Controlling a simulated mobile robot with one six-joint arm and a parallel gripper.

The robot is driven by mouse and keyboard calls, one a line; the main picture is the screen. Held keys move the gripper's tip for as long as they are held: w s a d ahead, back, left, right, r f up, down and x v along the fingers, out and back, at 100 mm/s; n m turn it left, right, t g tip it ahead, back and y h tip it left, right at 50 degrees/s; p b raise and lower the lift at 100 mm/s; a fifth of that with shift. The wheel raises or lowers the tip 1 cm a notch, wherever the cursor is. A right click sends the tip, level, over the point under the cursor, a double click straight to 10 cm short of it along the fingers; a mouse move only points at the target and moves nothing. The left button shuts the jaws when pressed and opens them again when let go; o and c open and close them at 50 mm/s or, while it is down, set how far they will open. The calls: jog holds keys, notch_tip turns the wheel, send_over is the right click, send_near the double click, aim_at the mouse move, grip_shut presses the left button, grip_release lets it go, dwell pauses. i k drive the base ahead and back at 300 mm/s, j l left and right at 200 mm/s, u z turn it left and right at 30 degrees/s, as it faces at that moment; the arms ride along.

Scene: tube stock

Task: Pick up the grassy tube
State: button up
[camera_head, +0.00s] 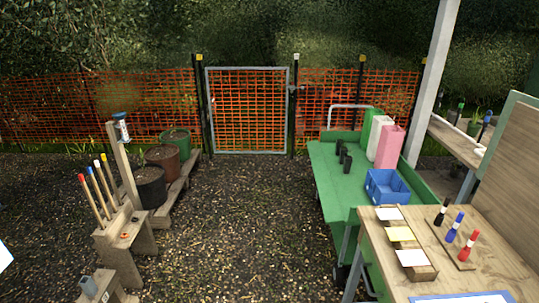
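My gripper is not in view. A small slim upright item with a green top (461,106) stands on the shelf at the right, beyond the white post. It is the only slim tube-like thing with green that I see, but it is too small to be sure it is the grassy tube. A similar blue-topped item (487,118) stands to its right. On the near bench, a black tube (442,212), a blue tube (455,226) and a red tube (469,245) stand on a wooden strip.
A green cart (325,170) carries a blue crate (370,187) and pink, white and green containers. The wooden bench (500,225) fills the lower right. A wooden stand (125,240) with coloured sticks is at left. Gravel (235,220) lies open up to the gate (247,110).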

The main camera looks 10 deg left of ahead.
aim_at(342, 149)
jog(key=i+j+u, duration=0.25)
jog(key=i, duration=0.75)
jog(key=i+u, duration=0.25)
jog(key=i, duration=0.75)
jog(key=i+j+z, duration=0.15)
jog(key=i+z, duration=0.25)
jog(key=i, duration=0.25)
jog(key=i+j+z, duration=0.4)
jog(key=i, duration=0.25)
jog(key=i+j+z, duration=0.75)
jog(key=i+j, duration=0.3)
jog(key=j, duration=0.2)
